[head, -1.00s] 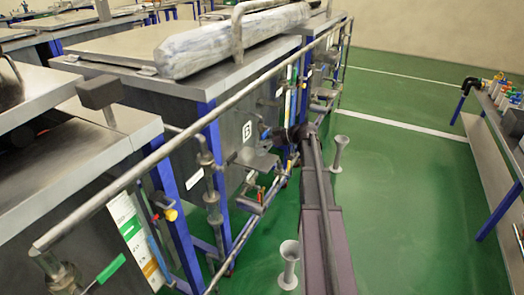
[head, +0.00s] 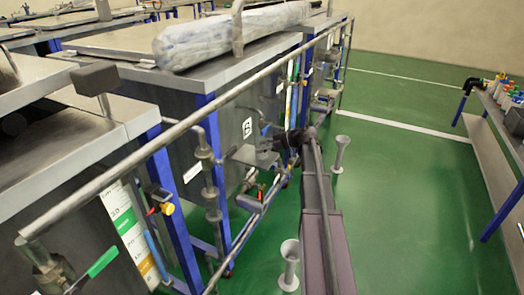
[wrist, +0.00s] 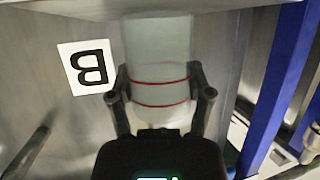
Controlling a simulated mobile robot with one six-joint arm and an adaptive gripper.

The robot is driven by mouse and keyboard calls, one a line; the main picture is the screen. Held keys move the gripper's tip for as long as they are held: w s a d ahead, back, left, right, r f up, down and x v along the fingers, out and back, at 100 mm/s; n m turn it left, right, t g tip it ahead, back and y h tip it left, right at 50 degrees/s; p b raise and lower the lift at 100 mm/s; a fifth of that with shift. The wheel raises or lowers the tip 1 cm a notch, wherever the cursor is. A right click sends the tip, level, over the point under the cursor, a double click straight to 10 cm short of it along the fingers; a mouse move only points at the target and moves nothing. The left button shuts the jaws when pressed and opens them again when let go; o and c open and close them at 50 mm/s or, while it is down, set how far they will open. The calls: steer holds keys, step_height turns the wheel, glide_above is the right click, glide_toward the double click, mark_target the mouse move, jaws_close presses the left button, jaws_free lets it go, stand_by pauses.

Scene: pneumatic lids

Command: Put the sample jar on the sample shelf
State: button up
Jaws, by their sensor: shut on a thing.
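The sample jar (wrist: 160,62) is pale and translucent with two red bands. In the wrist view it sits between the two fingers of my gripper (wrist: 160,88), which is shut on it around the banded part.
The B sign (wrist: 87,67) is on the tank wall beside the jar. A long handrail (head: 120,180) and blue posts (head: 212,150) run along the tanks. Grey floor stands (head: 289,265) are near my arm. Green floor (head: 410,200) is open to the right, before a side bench (head: 500,165).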

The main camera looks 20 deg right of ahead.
steer(key=shift+f, duration=0.15)
steer(key=o, duration=1.1)
steer(key=shift+o, duration=0.2)
steer(key=shift+r, duration=0.2)
steer(key=shift+s+d+r, duration=0.1)
steer(key=shift+d, duration=0.05)
steer(key=p+v, duration=0.4)
steer(key=v, duration=0.7)
steer(key=shift+s+d+p, duration=0.15)
steer(key=shift+d+p, duration=0.1)
steer(key=shift+p, duration=0.05)
steer(key=shift+r, duration=0.1)
